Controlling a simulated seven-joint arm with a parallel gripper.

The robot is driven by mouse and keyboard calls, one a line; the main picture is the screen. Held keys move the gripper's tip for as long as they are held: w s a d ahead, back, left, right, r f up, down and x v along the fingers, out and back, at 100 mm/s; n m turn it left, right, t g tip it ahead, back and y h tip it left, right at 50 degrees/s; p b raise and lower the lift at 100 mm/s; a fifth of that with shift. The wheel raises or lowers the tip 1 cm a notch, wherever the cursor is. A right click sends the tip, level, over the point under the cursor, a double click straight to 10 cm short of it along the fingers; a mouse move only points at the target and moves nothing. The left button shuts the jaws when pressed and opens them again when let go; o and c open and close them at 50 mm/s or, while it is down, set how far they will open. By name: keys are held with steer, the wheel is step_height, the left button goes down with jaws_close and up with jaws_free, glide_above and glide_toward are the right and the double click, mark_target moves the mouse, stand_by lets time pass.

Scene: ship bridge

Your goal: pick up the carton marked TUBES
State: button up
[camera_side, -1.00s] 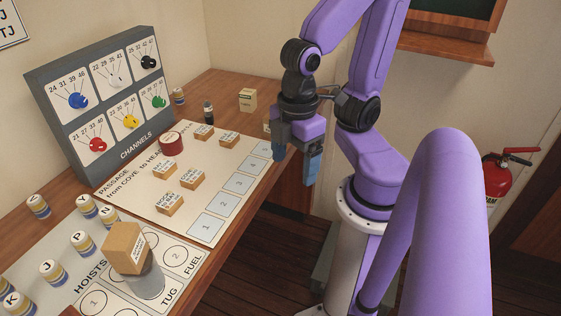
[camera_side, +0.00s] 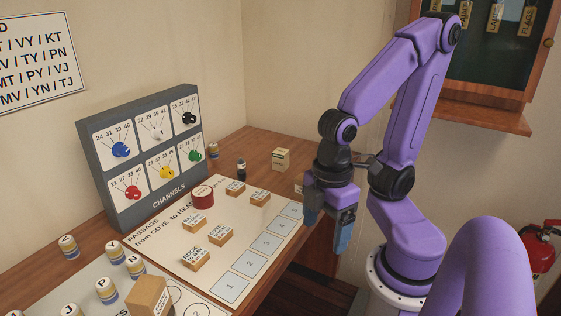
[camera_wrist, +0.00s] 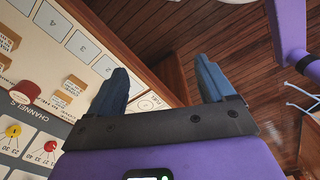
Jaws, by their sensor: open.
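A pale carton (camera_side: 281,159) stands upright on the wooden desk behind the passage board; its small label is too small to read. A second pale thing (camera_side: 299,189), perhaps another carton, is mostly hidden behind my gripper. I cannot tell which carton is marked TUBES. My gripper (camera_side: 328,230) is open and empty, its fingers pointing down by the desk's right edge, beside the numbered squares. In the wrist view, my gripper (camera_wrist: 162,75) has its two blue fingers wide apart with nothing between them. No carton can be made out there.
The passage board (camera_side: 195,275) holds several small labelled blocks and a red round piece (camera_side: 202,197). A dark bottle (camera_side: 241,170) stands left of the pale carton. The grey channels panel (camera_side: 150,165) rises at left. A larger box (camera_side: 150,297) stands in front.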

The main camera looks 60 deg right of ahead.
stand_by(0.7)
steer(key=w+d+f+t+h, duration=0.1)
steer(key=w+d+h, duration=0.4)
steer(key=w, duration=0.6)
steer(key=n+h, duration=0.6)
steer(key=h, duration=0.7)
glide_above(278, 156)
steer(key=a, duration=0.5)
step_height(278, 156, down, 6)
step_height(278, 156, down, 8)
steer(key=shift+s+r, duration=0.15)
steer(key=shift+r, duration=0.1)
steer(key=shift+w+d, duration=0.15)
steer(key=shift+d, duration=1.75)
steer(key=shift+w+d, duration=0.15)
steer(key=shift+d, duration=1.7)
